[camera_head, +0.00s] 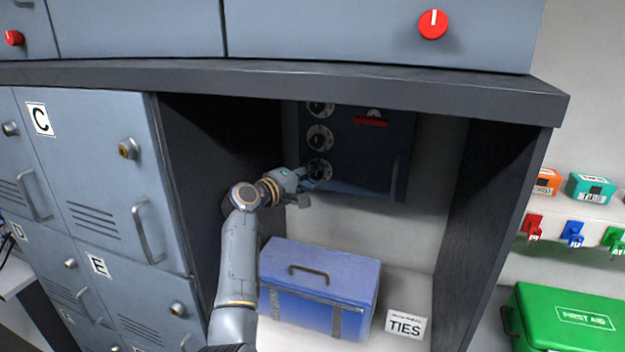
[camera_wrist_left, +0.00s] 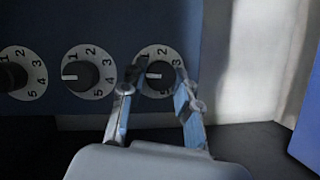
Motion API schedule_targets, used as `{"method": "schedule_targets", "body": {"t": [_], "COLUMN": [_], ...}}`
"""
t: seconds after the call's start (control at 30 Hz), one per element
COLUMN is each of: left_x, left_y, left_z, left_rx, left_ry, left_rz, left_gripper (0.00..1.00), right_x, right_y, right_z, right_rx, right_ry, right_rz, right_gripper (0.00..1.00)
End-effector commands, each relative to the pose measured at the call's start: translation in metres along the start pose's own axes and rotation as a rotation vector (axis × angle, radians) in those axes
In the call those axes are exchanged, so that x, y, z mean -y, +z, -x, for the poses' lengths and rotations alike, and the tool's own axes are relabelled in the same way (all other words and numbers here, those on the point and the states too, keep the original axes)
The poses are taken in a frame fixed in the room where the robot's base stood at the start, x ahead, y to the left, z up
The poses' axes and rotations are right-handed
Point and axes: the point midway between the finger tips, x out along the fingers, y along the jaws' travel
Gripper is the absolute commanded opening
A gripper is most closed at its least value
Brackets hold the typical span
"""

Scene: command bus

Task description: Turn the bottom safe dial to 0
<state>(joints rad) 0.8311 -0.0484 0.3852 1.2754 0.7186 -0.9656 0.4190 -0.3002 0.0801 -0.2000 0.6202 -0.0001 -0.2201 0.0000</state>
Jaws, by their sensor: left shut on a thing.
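The dark blue safe (camera_head: 360,160) sits inside the open cabinet bay, with several round dials in a column on its left side. The bottom safe dial (camera_head: 318,170) is partly hidden by my left gripper (camera_head: 308,180). In the left wrist view the bottom dial (camera_wrist_left: 158,76) is the rightmost one, with a black knob on a pale numbered plate. My left gripper (camera_wrist_left: 154,82) has one finger on each side of this knob and is shut on it. The white pointer mark on the knob points left in that view. Part of its number ring is hidden by the fingers. My right gripper is not in view.
The middle dial (camera_head: 319,137) and top dial (camera_head: 319,108) are just above. A blue box (camera_head: 318,285) and a TIES label (camera_head: 405,325) are below the safe. The cabinet's dark side walls and top edge (camera_head: 300,85) enclose the bay. A green first aid case (camera_head: 565,318) is at right.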

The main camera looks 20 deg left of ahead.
Motion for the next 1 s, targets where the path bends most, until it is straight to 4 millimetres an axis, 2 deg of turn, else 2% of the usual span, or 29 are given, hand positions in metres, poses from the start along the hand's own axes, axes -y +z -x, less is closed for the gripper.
{"method": "schedule_targets", "body": {"t": [0.3,0.77,0.8,0.9,1.0], "left_x": [0.0036,0.0031,0.0031,0.0027,0.0021], "left_y": [0.0018,0.0019,0.0019,0.0016,0.0012], "left_z": [-0.0007,-0.0007,-0.0007,-0.0006,-0.0005], "left_rx": [0.004,0.004,0.004,0.003,0.002], "left_ry": [0.032,0.036,0.036,0.037,0.038], "left_rz": [0.089,0.101,0.1,0.1,0.099], "left_gripper": [0.0,0.0,0.35,0.54,0.54], "right_x": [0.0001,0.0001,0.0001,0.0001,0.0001], "right_y": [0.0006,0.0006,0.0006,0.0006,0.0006], "right_z": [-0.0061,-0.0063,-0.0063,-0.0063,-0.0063], "right_rx": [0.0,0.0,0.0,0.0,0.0], "right_ry": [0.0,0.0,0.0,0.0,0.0], "right_rz": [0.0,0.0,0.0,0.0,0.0], "right_gripper": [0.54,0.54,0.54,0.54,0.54]}}
